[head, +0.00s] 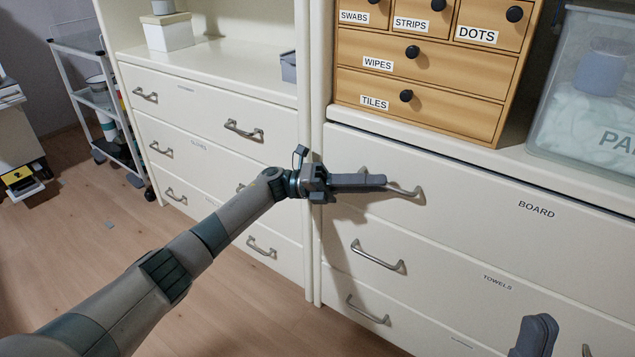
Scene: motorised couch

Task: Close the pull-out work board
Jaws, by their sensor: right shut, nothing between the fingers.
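The work board's front is the cream panel labelled BOARD (480,212), at the top of the right cabinet in the head view. A thin dark gap runs along its top edge; I cannot tell how far it stands out. Its metal handle (408,192) is partly hidden behind my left gripper (378,181). The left fingers overlap the handle in the picture, seen from the side, so their opening and any contact are unclear. My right gripper (538,328) is shut and empty at the bottom right, in front of the lower drawers, with its fingers pointing up.
Below is the TOWELS drawer (450,268). On the cabinet top stand a wooden drawer box (440,75) and a clear bin (545,125). A cream divider (313,265) separates the left cabinet (205,105). Open floor (60,245) and a trolley (85,60) lie left.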

